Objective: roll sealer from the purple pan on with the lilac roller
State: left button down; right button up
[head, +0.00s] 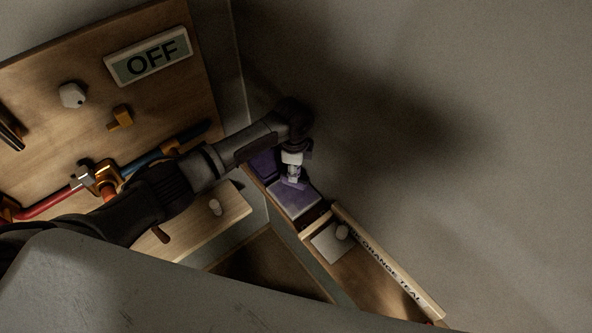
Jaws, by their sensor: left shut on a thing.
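A purple pan (298,208) lies on the narrow ledge along the wall, right of centre, with a darker purple part (263,163) behind it. My left arm comes in from the left and its wrist bends down over the pan. My left gripper (293,160) is shut on what looks like the lilac roller (295,183), whose lilac end is over the pan. I cannot tell whether the roller touches the pan. The fingers are small and dim, and the arm hides part of the ledge. My right gripper is not in view.
A wooden board at upper left carries an OFF sign (148,56), a white knob (72,95), and red (45,204) and blue (147,160) pipes. A small shelf (232,208) sits below. A tray labelled ORANGE TEAL (393,272) holds a pale plate (325,243).

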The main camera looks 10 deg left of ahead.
pick_arm(q)
notch_tip(320, 180, up, 2)
jog(key=shift+w+r+p, duration=0.1)
jog(key=shift+r+p, duration=0.1)
jog(key=shift+p, duration=0.75)
jog(key=shift+r, duration=1.85)
jog(key=shift+r, duration=0.1)
jog(key=shift+r, duration=1.45)
jog(key=shift+f+b, duration=0.1)
jog(key=shift+b, duration=0.2)
